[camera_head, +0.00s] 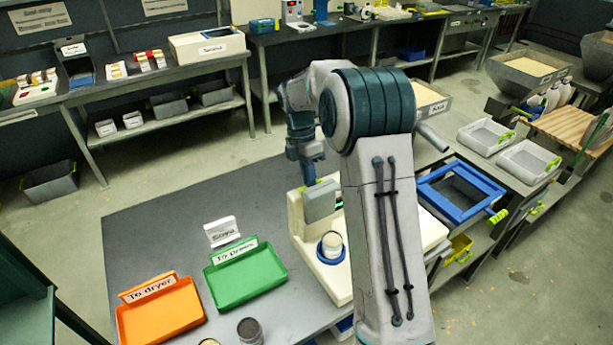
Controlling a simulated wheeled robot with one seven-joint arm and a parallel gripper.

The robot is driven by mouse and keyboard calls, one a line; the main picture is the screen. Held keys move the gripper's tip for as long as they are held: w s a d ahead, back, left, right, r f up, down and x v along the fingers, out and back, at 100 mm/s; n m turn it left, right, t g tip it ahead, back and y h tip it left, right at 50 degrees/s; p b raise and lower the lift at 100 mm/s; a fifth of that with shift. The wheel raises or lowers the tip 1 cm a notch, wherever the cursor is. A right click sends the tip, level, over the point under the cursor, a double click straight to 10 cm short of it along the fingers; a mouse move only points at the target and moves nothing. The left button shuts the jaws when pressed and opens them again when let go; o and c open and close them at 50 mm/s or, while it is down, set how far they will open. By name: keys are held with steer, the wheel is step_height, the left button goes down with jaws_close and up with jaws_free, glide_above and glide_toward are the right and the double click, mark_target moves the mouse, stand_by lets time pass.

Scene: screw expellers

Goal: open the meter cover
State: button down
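The cream meter (338,285) stands on the grey table, partly hidden behind my arm. A grey-green panel (320,203), which looks like its cover, stands roughly upright at the back left of the meter. In front of the panel, a small pale cup (332,244) sits in a blue ring on the meter. My gripper (308,182) points down at the panel's top edge. It is small here, and I cannot tell whether it touches the panel or whether its fingers are open or shut.
A green tray (245,290) and an orange tray (160,322) lie left of the meter. A white sign (222,231) stands behind the green tray. Two small round containers, one of them dark (250,332), are at the front. The table's back left is clear.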

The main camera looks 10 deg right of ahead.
steer(key=shift+s+d+r+t+b, duration=0.2)
steer(key=shift+s+t+b, duration=0.35)
steer(key=shift+b, duration=0.35)
steer(key=shift+s+r+p, duration=0.3)
steer(key=shift+s, duration=0.15)
steer(key=shift+s+d, duration=0.2)
steer(key=shift+d, duration=0.1)
steer(key=c, duration=1.5)
jaws_free()
steer(key=shift+w, duration=0.1)
steer(key=shift+o, duration=0.2)
steer(key=shift+a, duration=0.2)
step_height(320, 180, up, 14)
steer(key=w, duration=0.2)
steer(key=shift+w+a+f, duration=0.15)
steer(key=shift+a+f, duration=0.05)
steer(key=shift+a, duration=0.15)
